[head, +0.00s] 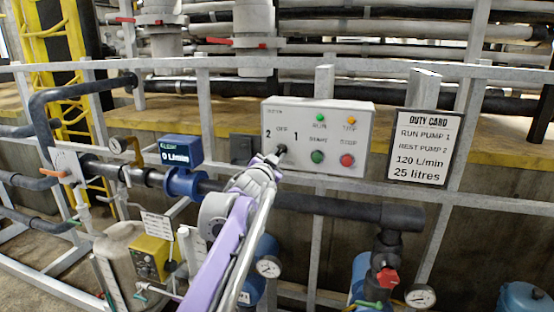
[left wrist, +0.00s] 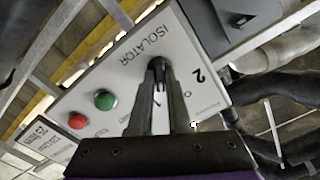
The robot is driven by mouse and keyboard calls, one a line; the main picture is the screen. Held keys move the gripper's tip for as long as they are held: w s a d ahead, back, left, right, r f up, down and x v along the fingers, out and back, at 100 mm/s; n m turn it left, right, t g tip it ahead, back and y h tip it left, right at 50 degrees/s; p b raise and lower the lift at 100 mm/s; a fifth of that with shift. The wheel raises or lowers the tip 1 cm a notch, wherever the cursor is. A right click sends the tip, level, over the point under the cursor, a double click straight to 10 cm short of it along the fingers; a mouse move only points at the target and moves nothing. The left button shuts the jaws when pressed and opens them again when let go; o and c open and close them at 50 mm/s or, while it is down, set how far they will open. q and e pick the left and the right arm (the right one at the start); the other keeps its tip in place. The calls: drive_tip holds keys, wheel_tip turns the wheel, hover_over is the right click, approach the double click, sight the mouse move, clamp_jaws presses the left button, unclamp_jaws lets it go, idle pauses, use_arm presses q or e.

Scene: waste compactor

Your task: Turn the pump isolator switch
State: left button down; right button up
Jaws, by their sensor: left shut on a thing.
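The pump control panel (head: 325,120) is a pale grey box on the railing, marked 2, OFF and 1 around its isolator switch (head: 281,149). The switch is a small black knob at the panel's left side. My left gripper (head: 272,160) reaches it from below. In the left wrist view the two fingers (left wrist: 158,88) are shut on the black knob (left wrist: 158,64), with the word ISOLATOR upside down beyond it. The fingers partly cover the knob, so its exact pointing is hard to tell. My right gripper is not in view.
The panel has a green START button (head: 317,156) and red STOP button (head: 347,160) close to the switch. A green lamp and an amber lamp show above. A duty card (head: 422,146) reads RUN PUMP 1. A blue flow meter (head: 181,151) reads 0 L/min. Pipes run below.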

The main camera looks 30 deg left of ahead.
use_arm(q)
drive_tip(key=n+b, duration=0.1)
drive_tip(key=n, duration=0.5)
idle(0.5)
drive_tip(key=c, duration=0.9)
unclamp_jaws()
drive_tip(key=shift+o, duration=0.2)
drive_tip(key=shift+s, duration=0.1)
drive_tip(key=b+v, duration=0.1)
drive_tip(key=v, duration=0.9)
drive_tip(key=shift+s+d, duration=0.2)
drive_tip(key=shift+s, duration=0.1)
